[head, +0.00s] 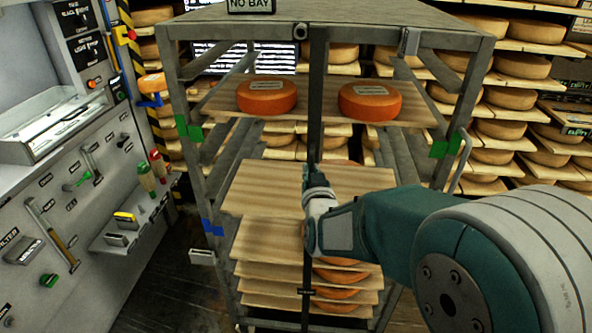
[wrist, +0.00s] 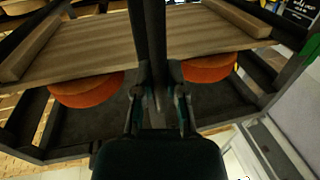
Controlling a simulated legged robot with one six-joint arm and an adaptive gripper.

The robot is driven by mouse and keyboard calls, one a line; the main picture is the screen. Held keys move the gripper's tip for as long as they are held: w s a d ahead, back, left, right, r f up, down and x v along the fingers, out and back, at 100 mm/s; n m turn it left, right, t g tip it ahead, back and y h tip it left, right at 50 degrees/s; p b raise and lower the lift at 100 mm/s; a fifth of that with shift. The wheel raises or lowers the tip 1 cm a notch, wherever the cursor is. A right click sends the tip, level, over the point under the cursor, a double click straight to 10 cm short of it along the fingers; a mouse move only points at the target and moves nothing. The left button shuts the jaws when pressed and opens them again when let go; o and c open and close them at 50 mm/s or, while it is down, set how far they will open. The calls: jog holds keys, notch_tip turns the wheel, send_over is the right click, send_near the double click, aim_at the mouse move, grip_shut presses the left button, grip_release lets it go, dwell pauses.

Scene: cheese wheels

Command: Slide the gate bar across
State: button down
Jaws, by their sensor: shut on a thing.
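The gate bar (head: 317,100) is a dark upright bar running down the front of the grey rack, near the middle of its opening. It also stands upright in the wrist view (wrist: 147,40). My gripper (head: 316,182) is at the bar about halfway down the rack. In the wrist view my gripper (wrist: 158,98) has its two fingers on either side of the bar, closed on it. The exact contact is partly hidden by the fingers and the dark shading.
The rack (head: 475,80) holds wooden boards (head: 255,185) behind the bar. Two orange cheese wheels (head: 266,96) (head: 370,101) sit on the upper board. A tool panel (head: 75,190) stands at left. Shelves of cheese (head: 520,66) fill the back right.

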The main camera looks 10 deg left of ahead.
jog(key=shift+d, duration=0.2)
jog(key=c, duration=1.1)
grip_release()
jog(key=o, duration=0.4)
jog(key=shift+d+m, duration=0.15)
jog(key=shift+m, duration=0.15)
jog(key=shift+a, duration=0.25)
jog(key=shift+s+a, duration=0.1)
jog(key=v, duration=1.1)
jog(key=shift+s+f, duration=0.1)
jog(key=shift+s, duration=0.25)
